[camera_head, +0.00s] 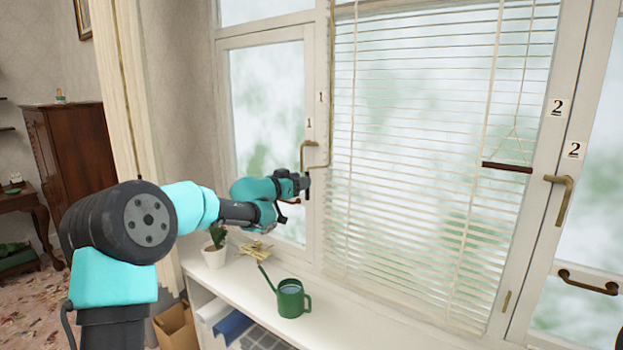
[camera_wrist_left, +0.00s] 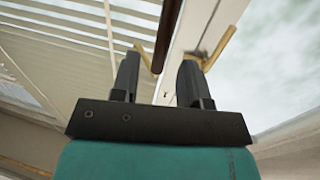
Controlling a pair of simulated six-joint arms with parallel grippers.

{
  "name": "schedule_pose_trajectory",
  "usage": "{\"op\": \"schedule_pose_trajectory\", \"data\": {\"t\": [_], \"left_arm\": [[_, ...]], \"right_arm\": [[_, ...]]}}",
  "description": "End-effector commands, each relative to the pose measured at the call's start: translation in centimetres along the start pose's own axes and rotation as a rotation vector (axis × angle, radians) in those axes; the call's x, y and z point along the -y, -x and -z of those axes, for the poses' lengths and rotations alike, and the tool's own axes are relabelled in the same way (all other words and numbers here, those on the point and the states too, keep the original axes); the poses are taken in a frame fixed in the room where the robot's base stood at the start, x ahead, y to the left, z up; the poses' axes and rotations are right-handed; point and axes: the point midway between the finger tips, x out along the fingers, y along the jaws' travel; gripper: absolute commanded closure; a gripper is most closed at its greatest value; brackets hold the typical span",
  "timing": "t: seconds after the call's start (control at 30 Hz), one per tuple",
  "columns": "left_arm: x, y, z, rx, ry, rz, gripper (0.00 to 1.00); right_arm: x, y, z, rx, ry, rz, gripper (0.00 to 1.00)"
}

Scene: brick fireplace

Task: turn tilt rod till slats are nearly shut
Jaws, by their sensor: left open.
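The white slatted blind (camera_head: 420,130) hangs over the middle window. Its slats look well apart, with pale light and green showing between them. A dark brown rod (camera_wrist_left: 168,35), which looks like the tilt rod, comes down from the top in the left wrist view. Its lower end lies in line with the gap between my left fingers; I cannot tell whether it touches them. My left gripper (camera_head: 305,186) is in front of the window frame, left of the blind. The wrist view shows its fingers (camera_wrist_left: 159,75) apart. My right gripper is in neither view.
A brass window handle (camera_head: 316,160) is close to my left gripper; another (camera_head: 560,198) is at the right. A dark bar (camera_head: 507,167) hangs on cords before the blind. A green watering can (camera_head: 291,300) and a potted plant (camera_head: 214,257) stand on the white sill below.

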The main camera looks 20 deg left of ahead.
Motion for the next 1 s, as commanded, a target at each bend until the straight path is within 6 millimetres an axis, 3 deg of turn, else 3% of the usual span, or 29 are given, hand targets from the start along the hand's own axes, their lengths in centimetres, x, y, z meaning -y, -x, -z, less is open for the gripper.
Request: {"op": "schedule_pose_trajectory", "data": {"t": [0.1,0.3,0.7,1.0], "left_arm": [[-0.1,-2.1,0.0,-0.001,-0.001,-0.002,0.59],[0.0,-4.5,0.0,0.0,0.0,-0.001,0.59],[0.0,-5.3,0.0,0.0,0.0,0.0,0.59],[0.0,-5.3,0.0,0.0,0.0,0.0,0.86]], "right_arm": [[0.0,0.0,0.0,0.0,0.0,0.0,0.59],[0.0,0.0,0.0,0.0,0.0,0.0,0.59],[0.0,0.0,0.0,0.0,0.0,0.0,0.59],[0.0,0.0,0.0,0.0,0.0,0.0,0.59]]}}
